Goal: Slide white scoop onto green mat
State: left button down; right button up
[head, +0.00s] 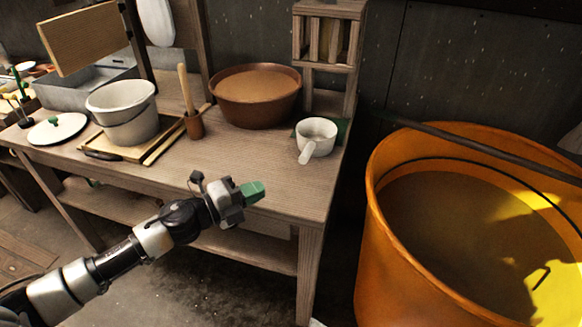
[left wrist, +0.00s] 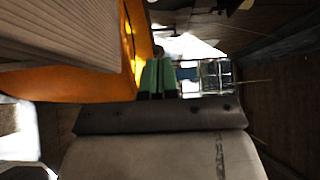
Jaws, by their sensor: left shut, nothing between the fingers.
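The white scoop (head: 317,133) is a small white cup with a short handle that points toward the table's front edge. It stands near the right end of the wooden table. The green mat (head: 342,127) shows behind and to the right of the scoop, and the scoop appears to cover part of it. I cannot tell how much of the scoop rests on it. My left gripper (head: 254,192) has green fingertips, is shut and empty, and is at the table's front edge, apart from the scoop. In the left wrist view its green fingers (left wrist: 157,77) are together. My right gripper is not in view.
A brown bowl (head: 257,105) stands behind the scoop to the left. A wooden rack (head: 327,40) rises at the back. A large orange vat (head: 392,215) is right of the table. The tabletop in front of the bowl is clear.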

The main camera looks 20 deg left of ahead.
aim_at(303, 161)
pick_arm(q)
jog(key=x, duration=0.3)
jog(key=p+x, duration=0.1)
jog(key=x, duration=0.1)
jog(key=shift+w+d+r, duration=0.25)
jog(key=shift+d, duration=0.05)
jog(key=x, duration=0.3)
jog(key=shift+w+d+f+p, duration=0.1)
jog(key=shift+w+d+p, duration=0.05)
jog(key=shift+p, duration=0.2)
jog(key=shift+w+a+f, duration=0.1)
jog(key=shift+w+a, duration=0.05)
jog(key=shift+w, duration=0.45)
jog(key=shift+w+a+f, duration=0.1)
jog(key=shift+w+a, duration=0.05)
jog(key=shift+w, duration=1.05)
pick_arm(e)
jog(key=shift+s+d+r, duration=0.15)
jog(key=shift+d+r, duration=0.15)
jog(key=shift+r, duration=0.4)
pick_arm(q)
jog(key=shift+w+b, duration=0.1)
jog(key=shift+b, duration=0.2)
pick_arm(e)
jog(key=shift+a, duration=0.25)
